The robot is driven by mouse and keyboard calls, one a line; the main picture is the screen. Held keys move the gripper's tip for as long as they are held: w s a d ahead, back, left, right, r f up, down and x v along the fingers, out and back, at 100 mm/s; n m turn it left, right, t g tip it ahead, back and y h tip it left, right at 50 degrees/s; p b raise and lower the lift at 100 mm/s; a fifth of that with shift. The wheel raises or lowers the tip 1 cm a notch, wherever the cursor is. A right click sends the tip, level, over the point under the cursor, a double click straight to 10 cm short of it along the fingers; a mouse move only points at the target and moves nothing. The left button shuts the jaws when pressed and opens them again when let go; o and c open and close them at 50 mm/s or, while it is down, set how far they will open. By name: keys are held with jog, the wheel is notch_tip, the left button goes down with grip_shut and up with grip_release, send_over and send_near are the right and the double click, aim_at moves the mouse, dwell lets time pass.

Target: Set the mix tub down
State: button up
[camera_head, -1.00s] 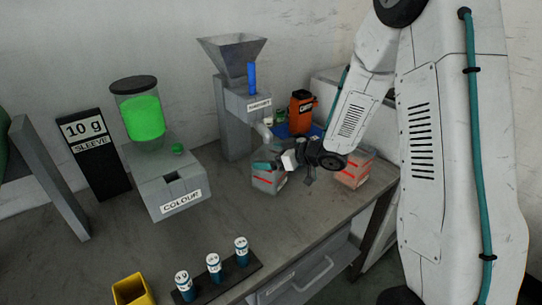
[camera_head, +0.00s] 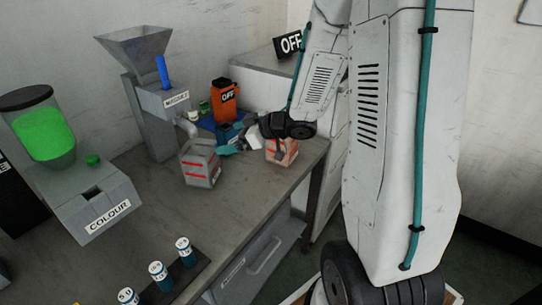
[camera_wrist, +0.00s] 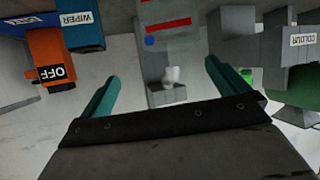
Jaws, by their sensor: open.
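A pale grey tub with red bands (camera_head: 200,165), which looks like the mix tub, stands upright on the bench below the grey machine's spout. In the wrist view a red-banded tub (camera_wrist: 170,22) shows beyond the fingertips. My gripper (camera_head: 230,147) is to the right of this tub, with its teal fingers apart and nothing between them. The open fingers also show in the wrist view (camera_wrist: 160,72). A second red-banded tub (camera_head: 285,152) stands to the right, partly hidden behind my wrist.
The grey hopper machine (camera_head: 155,110) stands behind the tub. An orange OFF box (camera_head: 225,100) and a blue WIPER box (camera_wrist: 83,30) are close behind my gripper. The COLOUR dispenser (camera_head: 85,195) is at left, several labelled vials (camera_head: 158,275) in front. Bench between is clear.

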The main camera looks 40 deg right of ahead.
jog(key=s+d+r+m+g+h, duration=0.2)
jog(key=s+d+r+m+h, duration=0.45)
jog(key=r+h, duration=0.35)
jog(key=s+a+r+g+y, duration=0.1)
jog(key=s+a+g, duration=0.2)
jog(key=s, duration=0.9)
jog(key=s+a+r+m+g+y, duration=0.1)
jog(key=s+a+g, duration=0.3)
jog(key=s+a, duration=0.4)
jog(key=s, duration=0.4)
jog(key=shift+a+r+y, duration=0.15)
jog(key=shift+a+y, duration=0.15)
jog(key=shift+a, duration=0.05)
